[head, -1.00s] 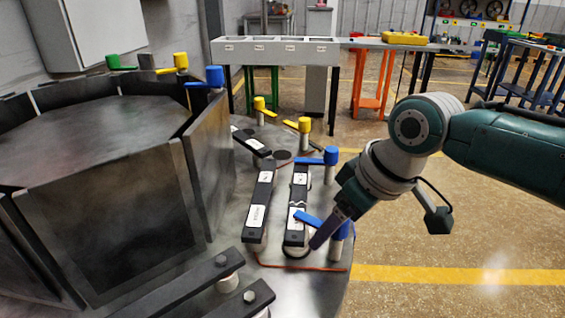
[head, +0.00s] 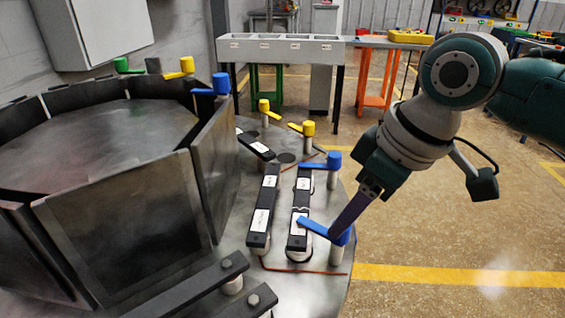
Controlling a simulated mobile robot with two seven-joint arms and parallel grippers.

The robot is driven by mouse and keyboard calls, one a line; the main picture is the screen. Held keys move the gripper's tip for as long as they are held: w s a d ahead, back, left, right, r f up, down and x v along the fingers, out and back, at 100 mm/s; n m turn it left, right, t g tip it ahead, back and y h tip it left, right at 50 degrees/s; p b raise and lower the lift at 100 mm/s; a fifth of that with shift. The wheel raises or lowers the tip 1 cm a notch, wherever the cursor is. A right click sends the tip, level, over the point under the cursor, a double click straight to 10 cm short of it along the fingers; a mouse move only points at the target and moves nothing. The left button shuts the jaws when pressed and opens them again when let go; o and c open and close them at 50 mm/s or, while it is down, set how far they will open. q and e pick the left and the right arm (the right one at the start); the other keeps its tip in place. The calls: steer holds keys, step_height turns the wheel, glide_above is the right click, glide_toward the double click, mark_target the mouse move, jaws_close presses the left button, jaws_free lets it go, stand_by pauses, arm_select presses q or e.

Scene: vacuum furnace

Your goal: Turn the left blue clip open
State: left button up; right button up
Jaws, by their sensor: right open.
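Two blue clips stand on posts at the right of the round metal table: a nearer one (head: 318,229) and a farther one (head: 320,166). Their lever arms point left over a black bar with white labels (head: 298,225). A third blue clip (head: 212,89) sits on top of the furnace wall. I cannot tell for certain which is called left. My right gripper (head: 337,231), with a purple finger, reaches down from the right. Its tip is at the nearer clip's head and partly hides it; contact is unclear. It is open. My left gripper is out of view.
The dark furnace box (head: 130,220) with raised walls fills the left. Yellow clips (head: 305,128) stand farther back on the table. Another labelled black bar (head: 263,205) lies beside the first. Bolted bars (head: 225,275) are in front. Floor to the right is clear.

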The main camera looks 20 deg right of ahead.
mark_target(321, 235)
steer(key=a+n, duration=0.2)
steer(key=a+n+b, duration=0.1)
steer(key=a+n, duration=0.2)
steer(key=a+n+g+h+b, duration=0.1)
steer(key=a+n, duration=0.1)
steer(key=n, duration=0.1)
steer(key=shift+a+f, duration=0.2)
steer(key=shift+f, duration=0.2)
steer(key=c, duration=0.3)
steer(key=a+r+n+h+b, duration=0.1)
steer(key=n, duration=0.2)
steer(key=a+r+n+h, duration=0.1)
steer(key=n, duration=0.2)
steer(key=a+r+n+h+b, duration=0.1)
steer(key=n+h, duration=0.1)
steer(key=shift+s+a+n+b, duration=0.1)
steer(key=shift+a+n+b, duration=0.2)
steer(key=shift+n, duration=0.1)
jaws_close()
steer(key=shift+n+h, duration=0.4)
steer(key=shift+n, duration=0.4)
steer(key=b+x, duration=0.2)
steer(key=x, duration=0.7)
steer(key=shift+d+b, duration=0.15)
steer(key=shift+b, duration=0.2)
steer(key=w+d, duration=0.2)
steer(key=d, duration=0.1)
steer(key=shift+w+d+r, duration=0.15)
steer(key=shift+w, duration=0.2)
